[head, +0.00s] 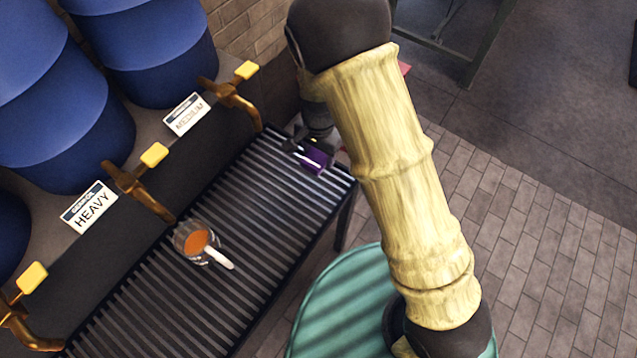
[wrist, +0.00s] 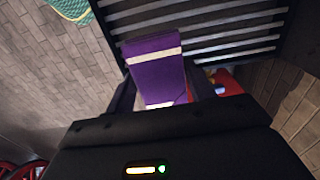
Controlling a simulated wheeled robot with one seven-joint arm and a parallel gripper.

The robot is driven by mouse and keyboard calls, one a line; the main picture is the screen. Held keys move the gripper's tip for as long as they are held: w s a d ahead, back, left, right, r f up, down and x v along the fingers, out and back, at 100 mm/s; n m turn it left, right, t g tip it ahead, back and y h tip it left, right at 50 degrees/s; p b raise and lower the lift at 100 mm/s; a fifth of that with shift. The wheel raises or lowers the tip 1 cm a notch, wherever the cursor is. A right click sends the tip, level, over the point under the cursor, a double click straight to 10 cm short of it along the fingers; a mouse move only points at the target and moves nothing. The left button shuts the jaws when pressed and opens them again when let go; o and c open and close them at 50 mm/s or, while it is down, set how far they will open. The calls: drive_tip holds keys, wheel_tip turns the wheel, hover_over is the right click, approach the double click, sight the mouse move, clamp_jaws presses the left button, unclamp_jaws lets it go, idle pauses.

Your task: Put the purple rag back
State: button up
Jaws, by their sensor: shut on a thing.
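The purple rag (wrist: 158,75) is folded, with pale stripes across it. In the wrist view it sits between the two fingers of my gripper (wrist: 162,98), which is shut on it. In the head view the purple rag (head: 317,159) shows at the far right end of the slatted rack (head: 215,250), with my gripper (head: 306,150) beside it. My arm hides part of that area. I cannot tell whether the rag touches the slats.
A glass cup of orange-brown liquid (head: 195,241) with a white handle-like piece stands on the rack. Brass taps (head: 232,97) on blue barrels (head: 150,50) overhang its left side. A round green top (head: 345,305) lies under my arm. Red things (wrist: 226,82) lie just beyond the rack's end.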

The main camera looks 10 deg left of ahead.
drive_tip(key=shift+s+a, duration=0.1)
drive_tip(key=shift+a, duration=0.05)
drive_tip(key=shift+f, duration=0.2)
wheel_tip(320, 180, down, 6)
drive_tip(key=shift+r, duration=0.1)
idle(0.3)
drive_tip(key=shift+f, duration=1.9)
drive_tip(key=shift+f, duration=0.15)
